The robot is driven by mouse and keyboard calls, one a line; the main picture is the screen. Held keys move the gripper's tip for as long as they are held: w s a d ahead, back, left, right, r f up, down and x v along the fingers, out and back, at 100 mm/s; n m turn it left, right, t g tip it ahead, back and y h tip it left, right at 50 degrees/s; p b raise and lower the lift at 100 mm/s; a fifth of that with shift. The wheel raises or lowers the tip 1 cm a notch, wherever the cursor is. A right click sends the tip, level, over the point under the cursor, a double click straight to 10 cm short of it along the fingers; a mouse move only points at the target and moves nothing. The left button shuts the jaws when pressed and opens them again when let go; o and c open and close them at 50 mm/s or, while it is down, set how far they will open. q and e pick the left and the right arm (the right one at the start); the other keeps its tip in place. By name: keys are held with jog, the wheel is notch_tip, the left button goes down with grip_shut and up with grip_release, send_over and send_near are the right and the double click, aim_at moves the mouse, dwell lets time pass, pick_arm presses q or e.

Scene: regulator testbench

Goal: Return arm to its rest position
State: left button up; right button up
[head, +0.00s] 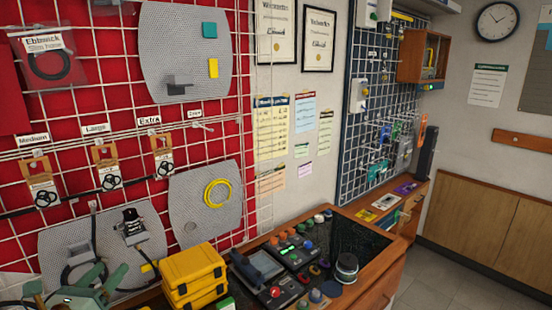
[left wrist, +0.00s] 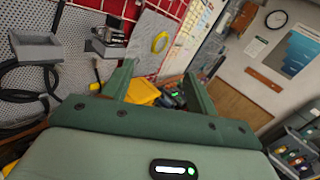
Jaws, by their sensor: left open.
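My left gripper (head: 112,272) shows at the lower left of the head view, a green gripper in front of the pegboard panels. In the left wrist view its two green fingers (left wrist: 157,80) stand wide apart with nothing between them close by. The gripper is open and empty. Beyond the fingers, the yellow case (left wrist: 143,92) appears in the background. My right gripper is in neither view.
Stacked yellow cases (head: 193,268) stand on the bench right of my left gripper. A red grid wall (head: 110,55) with hanging parts rises behind.

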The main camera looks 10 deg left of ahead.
pick_arm(q)
jog(key=s+d+f+n+g+y, duration=0.2)
jog(key=s+d+f+n+g, duration=0.5)
jog(key=n, duration=0.6)
jog(key=s+d+f+n+g+y, duration=0.2)
jog(key=s+d+f+n+g, duration=0.3)
jog(key=s+d+n, duration=0.65)
notch_tip(320, 180, down, 33)
jog(key=s+d+n+g+h+b, duration=0.1)
jog(key=d+n+g+h+b, duration=0.15)
jog(key=b, duration=0.55)
jog(key=s+f+n+g+h+b, duration=0.1)
jog(key=s+f+b, duration=0.3)
jog(key=s+f, duration=0.6)
jog(key=s+f+n+g+h+b, duration=0.1)
jog(key=s+f+b, duration=0.4)
jog(key=s+f, duration=0.6)
notch_tip(320, 180, down, 6)
jog(key=shift+s+n+g, duration=0.15)
jog(key=shift+n+g, duration=0.15)
jog(key=shift+g, duration=0.35)
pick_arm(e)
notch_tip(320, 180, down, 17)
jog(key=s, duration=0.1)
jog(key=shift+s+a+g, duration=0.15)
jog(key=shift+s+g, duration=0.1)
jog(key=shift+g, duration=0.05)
pick_arm(q)
jog(key=shift+a, duration=0.1)
